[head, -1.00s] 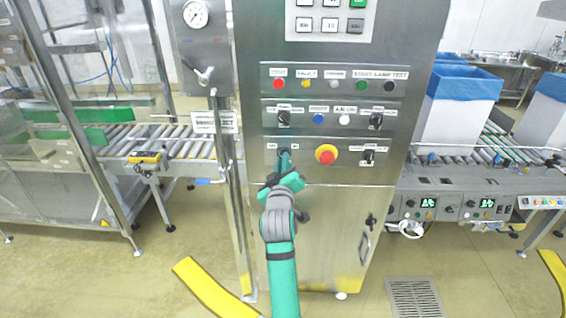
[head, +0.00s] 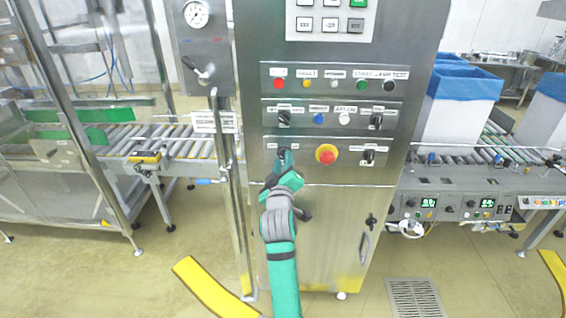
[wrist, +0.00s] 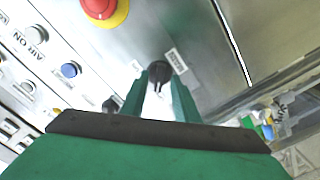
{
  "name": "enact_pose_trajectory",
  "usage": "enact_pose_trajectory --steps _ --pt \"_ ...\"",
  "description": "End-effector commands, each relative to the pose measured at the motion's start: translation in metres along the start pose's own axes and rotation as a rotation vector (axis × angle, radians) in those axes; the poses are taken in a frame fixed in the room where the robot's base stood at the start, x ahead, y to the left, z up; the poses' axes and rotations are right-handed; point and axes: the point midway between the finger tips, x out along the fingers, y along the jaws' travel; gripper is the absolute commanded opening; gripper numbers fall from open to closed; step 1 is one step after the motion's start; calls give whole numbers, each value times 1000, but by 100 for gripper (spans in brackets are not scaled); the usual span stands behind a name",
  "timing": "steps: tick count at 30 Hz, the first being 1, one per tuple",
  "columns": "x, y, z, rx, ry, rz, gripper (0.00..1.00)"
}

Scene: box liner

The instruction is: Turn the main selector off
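The main selector (wrist: 160,70) is a black knob at the left of the lowest row on the steel cabinet's front, with a small label on either side. In the head view my gripper (head: 283,160) is in front of it and hides most of it. In the wrist view the two green fingers of my gripper (wrist: 163,88) stand on either side of the knob, with a gap about one knob wide. They appear closed on it. The knob's exact pointing direction is hard to read.
A red emergency stop on a yellow base (head: 326,154) sits just right of the selector, with another black selector (head: 369,156) beyond it. Above are a row with a blue button (head: 318,118) and a row of lamps (head: 332,84). A vertical pipe (head: 226,190) runs along the left.

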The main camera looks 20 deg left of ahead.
Motion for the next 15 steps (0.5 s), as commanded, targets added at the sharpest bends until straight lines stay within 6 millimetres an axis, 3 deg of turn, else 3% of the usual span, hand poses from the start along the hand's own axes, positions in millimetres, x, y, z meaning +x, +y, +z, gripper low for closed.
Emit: enact_pose_trajectory --steps 8,15 --pt "-4 1 0 1 1 1 28" --pt "-38 0 0 2 2 1 28"
